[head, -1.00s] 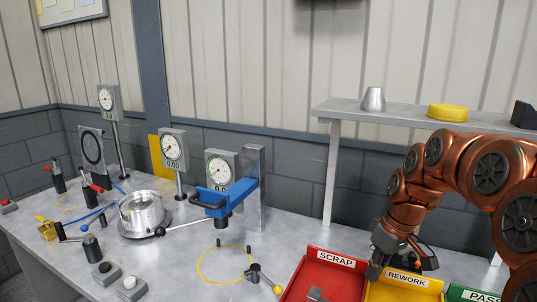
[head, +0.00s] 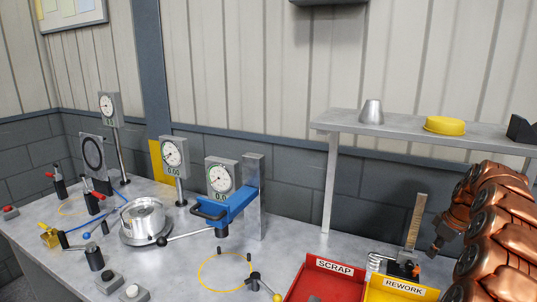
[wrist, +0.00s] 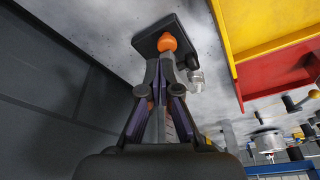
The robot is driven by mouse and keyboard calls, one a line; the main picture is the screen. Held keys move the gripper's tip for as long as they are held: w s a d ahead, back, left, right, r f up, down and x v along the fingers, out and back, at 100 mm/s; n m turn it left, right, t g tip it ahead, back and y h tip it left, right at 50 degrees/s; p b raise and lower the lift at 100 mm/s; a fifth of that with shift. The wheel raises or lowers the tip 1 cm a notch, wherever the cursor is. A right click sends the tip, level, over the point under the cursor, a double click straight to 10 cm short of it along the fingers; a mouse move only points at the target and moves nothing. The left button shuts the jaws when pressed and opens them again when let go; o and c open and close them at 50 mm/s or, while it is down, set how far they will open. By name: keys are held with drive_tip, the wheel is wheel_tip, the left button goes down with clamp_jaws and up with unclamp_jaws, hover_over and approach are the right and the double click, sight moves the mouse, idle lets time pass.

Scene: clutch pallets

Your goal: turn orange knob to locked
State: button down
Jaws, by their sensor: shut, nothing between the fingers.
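The orange knob (wrist: 167,42) shows in the wrist view as a small round orange shape over a dark rectangular base (wrist: 187,60), just beyond my fingertips. In the head view a small orange spot (head: 415,269) sits low on a gauge stand with an upright graduated scale (head: 416,222), behind the yellow bin. My gripper (wrist: 160,70) is shut and empty, its fingertips close to the knob; I cannot tell whether they touch it. In the head view my gripper (head: 436,248) is right of the scale. The knob's turn position is too small to read.
The red SCRAP bin (head: 322,272) and yellow REWORK bin (head: 385,292) stand in front of the gauge stand. A grey shelf (head: 400,128) is above and behind. A blue-armed fixture (head: 238,203) and dial gauges (head: 173,152) are left.

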drive_tip(key=shift+d+f+b, duration=0.1)
drive_tip(key=shift+f+b, duration=0.65)
drive_tip(key=shift+f, duration=2.8)
drive_tip(key=shift+w, duration=0.1)
drive_tip(key=shift+s+a+b, duration=0.55)
drive_tip(key=shift+a+b, duration=0.3)
drive_tip(key=shift+b, duration=1.85)
drive_tip(key=shift+a+b, duration=0.3)
drive_tip(key=shift+b, duration=0.2)
drive_tip(key=shift+s+b, duration=0.35)
drive_tip(key=shift+b, duration=0.1)
drive_tip(key=shift+s+d, duration=0.1)
drive_tip(key=w+p+v, duration=0.1)
drive_tip(key=v, duration=0.5)
drive_tip(key=shift+a+p, duration=0.3)
drive_tip(key=shift+a, duration=0.05)
